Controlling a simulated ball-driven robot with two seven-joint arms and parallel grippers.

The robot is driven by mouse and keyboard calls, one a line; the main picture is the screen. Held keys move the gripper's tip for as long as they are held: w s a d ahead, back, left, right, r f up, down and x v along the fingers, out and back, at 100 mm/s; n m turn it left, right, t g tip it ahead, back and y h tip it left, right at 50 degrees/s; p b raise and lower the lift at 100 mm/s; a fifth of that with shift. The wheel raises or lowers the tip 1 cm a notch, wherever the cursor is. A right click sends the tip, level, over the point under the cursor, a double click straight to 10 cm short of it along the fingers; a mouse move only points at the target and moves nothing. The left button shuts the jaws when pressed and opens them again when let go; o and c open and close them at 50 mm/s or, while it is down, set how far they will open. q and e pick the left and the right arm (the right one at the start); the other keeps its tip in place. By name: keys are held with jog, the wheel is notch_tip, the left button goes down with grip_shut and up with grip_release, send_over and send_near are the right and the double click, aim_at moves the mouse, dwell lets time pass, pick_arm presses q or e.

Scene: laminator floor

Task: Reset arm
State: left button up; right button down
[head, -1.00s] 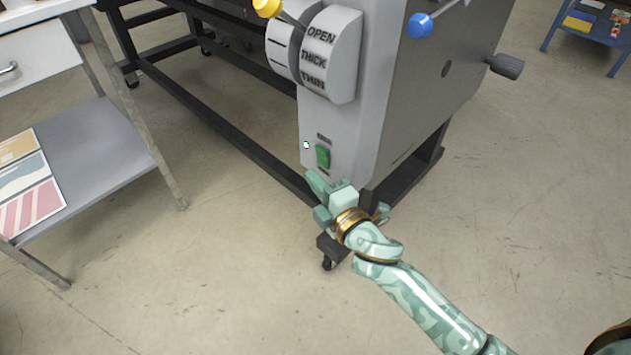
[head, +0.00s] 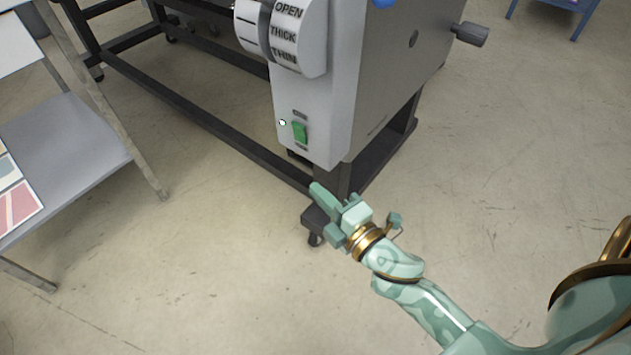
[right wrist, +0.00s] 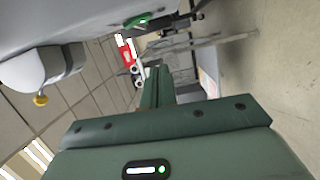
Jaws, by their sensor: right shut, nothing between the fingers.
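My right gripper (head: 318,192) is shut and empty in the head view, in front of the laminator's lower corner and below its green switch (head: 300,132). It looks apart from the switch. In the right wrist view the shut fingers (right wrist: 156,88) point away from the camera, and the green switch (right wrist: 137,20) shows above them. The laminator (head: 345,100) is a grey machine with a thickness dial (head: 284,37) marked OPEN, THICK and THIN; the dial's top is cut off in the head view. A small white indicator (head: 282,123) shows beside the switch. My left gripper is out of view.
A grey shelf table (head: 70,140) with printed sheets (head: 18,200) stands at the left. A dark side knob (head: 470,33) sticks out right. The floor (head: 530,150) at right is clear.

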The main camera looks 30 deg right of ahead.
dwell(0.4)
